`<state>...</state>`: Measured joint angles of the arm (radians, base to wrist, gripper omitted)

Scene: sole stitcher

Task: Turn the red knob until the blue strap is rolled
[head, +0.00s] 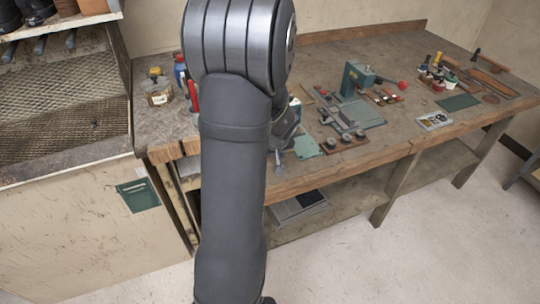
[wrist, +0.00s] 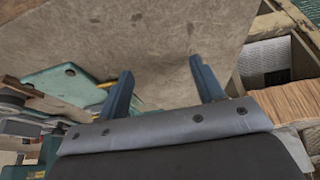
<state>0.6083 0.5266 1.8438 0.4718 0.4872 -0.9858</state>
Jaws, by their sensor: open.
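A red ball-shaped knob (head: 403,85) shows in the head view, to the right of a green machine (head: 355,78) on the workbench. I cannot make out a blue strap in either view. My gripper (wrist: 161,65) shows in the wrist view with its two blue-grey fingers spread apart and nothing between them. In the head view my own arm covers most of the gripper, at the bench's front edge, well to the left of the knob. The knob is not identifiable in the wrist view.
The wooden workbench (head: 310,182) holds a grey-green plate with metal parts (head: 350,118), a small parts tray (head: 434,121) and several bottles and tools at the right. A jar (head: 158,96) stands at the left. A teal plate (wrist: 68,84) lies left of my fingers.

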